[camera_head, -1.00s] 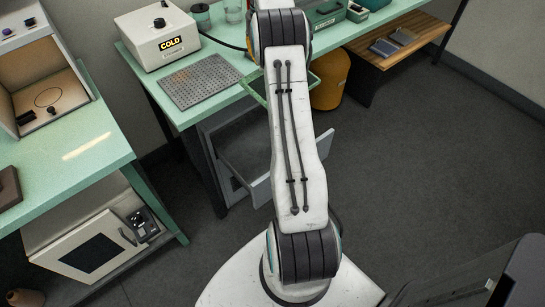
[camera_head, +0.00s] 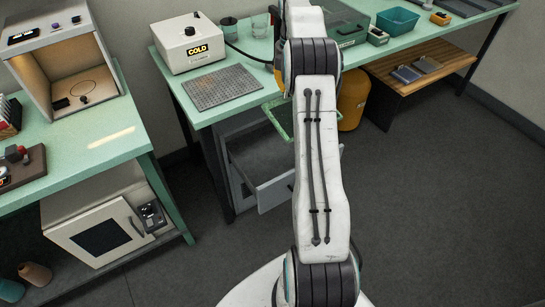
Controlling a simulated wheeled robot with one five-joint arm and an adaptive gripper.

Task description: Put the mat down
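A green-edged flat piece (camera_head: 276,119) shows left of my arm, at the front edge of the back bench and above the open drawer. It may be the mat, but much of it is hidden behind my arm.
A yellow-orange bin (camera_head: 353,100) and wooden shelf (camera_head: 425,72) are at right. The left bench (camera_head: 75,150) is close. The floor at right is clear.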

